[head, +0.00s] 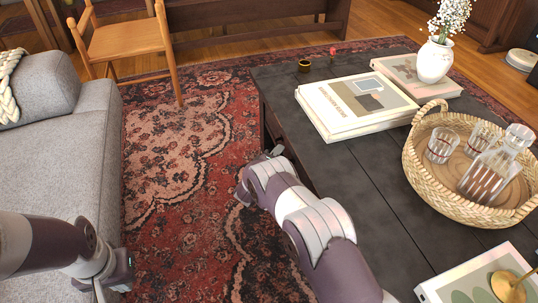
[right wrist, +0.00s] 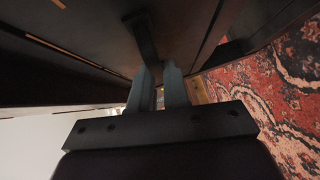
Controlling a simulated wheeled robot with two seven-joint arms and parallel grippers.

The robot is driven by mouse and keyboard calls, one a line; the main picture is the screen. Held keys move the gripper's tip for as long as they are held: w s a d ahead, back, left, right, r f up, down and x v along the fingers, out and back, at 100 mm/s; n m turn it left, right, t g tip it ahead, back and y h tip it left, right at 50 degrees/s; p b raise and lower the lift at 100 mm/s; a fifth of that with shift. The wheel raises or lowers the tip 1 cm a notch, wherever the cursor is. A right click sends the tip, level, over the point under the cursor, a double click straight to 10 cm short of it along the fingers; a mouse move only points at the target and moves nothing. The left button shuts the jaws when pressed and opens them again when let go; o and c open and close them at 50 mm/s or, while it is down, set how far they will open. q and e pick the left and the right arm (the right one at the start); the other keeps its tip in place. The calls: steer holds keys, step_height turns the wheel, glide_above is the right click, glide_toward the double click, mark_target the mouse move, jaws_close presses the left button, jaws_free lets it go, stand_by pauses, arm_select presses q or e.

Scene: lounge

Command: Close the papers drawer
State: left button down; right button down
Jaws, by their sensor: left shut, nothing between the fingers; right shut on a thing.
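The dark coffee table (head: 345,165) stands at the middle right of the head view. My right arm reaches over the rug to the table's left side, where its gripper (head: 277,150) is small and partly hidden by my wrist. In the right wrist view my right gripper (right wrist: 160,85) is shut on a dark bar-like handle (right wrist: 144,40) in front of a dark wooden panel (right wrist: 85,35). How far the papers drawer stands open cannot be told, and its inside is not clearly seen. My left gripper (head: 99,288) is shut and empty beside the sofa, low at the left.
A grey sofa (head: 60,150) stands at the left and a wooden chair (head: 125,40) behind. The table holds books (head: 355,105), a vase (head: 435,60) and a wicker tray (head: 425,185) with glassware. The patterned rug (head: 180,160) is clear between sofa and table.

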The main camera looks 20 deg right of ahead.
steer(key=shift+d+r, duration=0.1)
steer(key=shift+d, duration=0.1)
steer(key=c, duration=1.2)
jaws_free()
steer(key=shift+d, duration=0.15)
steer(key=shift+o, duration=0.2)
steer(key=p+v, duration=0.6)
steer(key=v, duration=0.6)
steer(key=shift+s+a, duration=0.25)
steer(key=shift+s, duration=0.05)
